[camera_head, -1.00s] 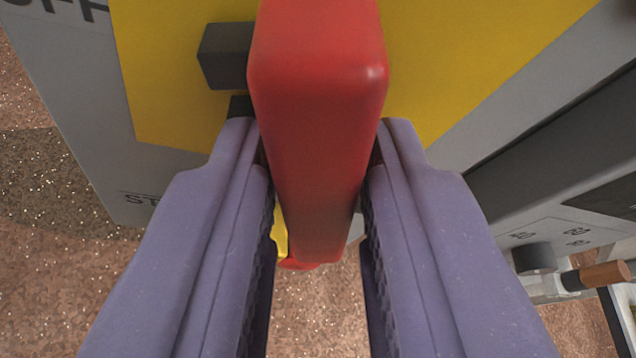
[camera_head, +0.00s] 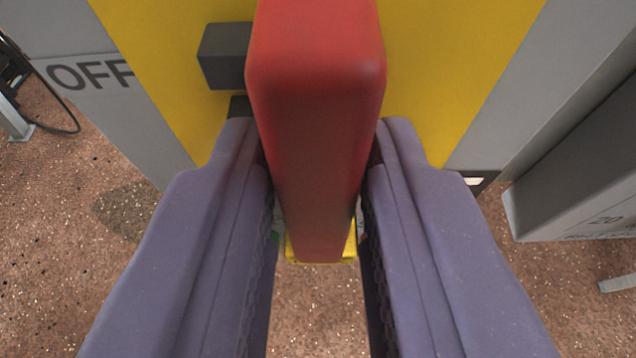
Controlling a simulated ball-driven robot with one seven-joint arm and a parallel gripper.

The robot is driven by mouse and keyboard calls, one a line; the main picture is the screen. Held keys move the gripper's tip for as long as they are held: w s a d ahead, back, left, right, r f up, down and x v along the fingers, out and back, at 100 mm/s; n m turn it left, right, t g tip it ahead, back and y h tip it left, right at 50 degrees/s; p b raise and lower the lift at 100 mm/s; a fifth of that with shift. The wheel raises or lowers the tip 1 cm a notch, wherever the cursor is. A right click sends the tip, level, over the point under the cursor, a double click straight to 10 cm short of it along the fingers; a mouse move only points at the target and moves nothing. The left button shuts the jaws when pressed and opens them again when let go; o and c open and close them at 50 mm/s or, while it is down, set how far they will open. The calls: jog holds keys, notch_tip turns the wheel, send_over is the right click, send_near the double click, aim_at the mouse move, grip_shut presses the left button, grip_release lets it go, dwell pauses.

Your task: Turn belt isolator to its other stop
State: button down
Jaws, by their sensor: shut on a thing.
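The belt isolator's red handle (camera_head: 316,120) stands out from a yellow plate (camera_head: 440,70) in the upper middle of the view. My gripper (camera_head: 318,215) has one purple finger on each side of the handle and is shut on it. A dark block (camera_head: 225,56) sits on the plate just left of the handle. The grey panel left of the plate carries the word OFF (camera_head: 90,73). The handle hides the middle of the plate, and my fingers hide the plate's lower corners.
A grey box (camera_head: 580,160) with small print stands at the right. A dark stand with a cable (camera_head: 30,100) is at the far left. Brown speckled floor (camera_head: 60,180) shows below and to the left.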

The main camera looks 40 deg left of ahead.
jog(key=c, duration=1)
grip_release()
jog(key=shift+c, duration=0.2)
jog(key=shift+d, duration=0.1)
jog(key=p+v, duration=0.1)
jog(key=v, duration=0.6)
jog(key=shift+s+d, duration=0.15)
jog(key=shift+s, duration=0.15)
